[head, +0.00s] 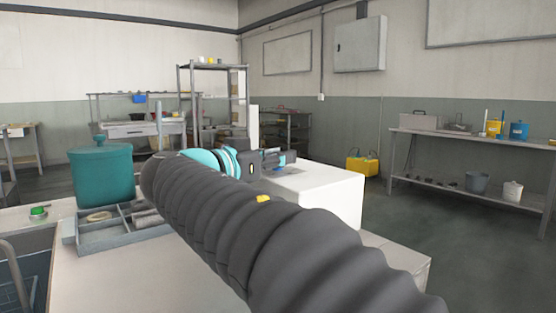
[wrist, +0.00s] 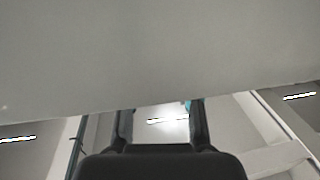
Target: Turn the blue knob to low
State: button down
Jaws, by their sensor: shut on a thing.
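My gripper (head: 280,157) is at the far end of my dark ribbed arm in the head view, low over the white box-shaped unit (head: 325,190). A small patch of blue at its fingertips, the blue knob (head: 290,158), is mostly hidden by the gripper. In the wrist view my gripper's two fingers (wrist: 160,110) reach up to a broad pale grey surface (wrist: 150,55). The knob's pointer and markings cannot be seen, so its setting cannot be told.
A teal lidded container (head: 102,175) and a grey divided tray (head: 115,230) stand on the left worktop. A green button (head: 38,212) is beside them. A yellow container (head: 362,166) sits on the floor beyond. Open floor lies at the right, before a shelf table (head: 480,145).

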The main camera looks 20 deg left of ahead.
jog(key=y+b, duration=0.1)
jog(key=b, duration=0.1)
jog(key=n+y+b, duration=0.1)
jog(key=b, duration=0.1)
jog(key=shift+f, duration=0.35)
jog(key=n+y+b, duration=0.2)
jog(key=y+b, duration=0.1)
jog(key=b, duration=0.1)
jog(key=shift+d+n+t+y, duration=0.1)
jog(key=shift+n+t+y, duration=0.2)
jog(key=shift+t, duration=0.1)
jog(key=n+y+b, duration=0.2)
jog(key=y, duration=0.1)
jog(key=shift+r, duration=0.3)
jog(key=shift+r+n+g+y, duration=0.1)
jog(key=shift+n+g+y, duration=0.3)
jog(key=shift+n+y, duration=0.5)
jog(key=shift+y, duration=0.4)
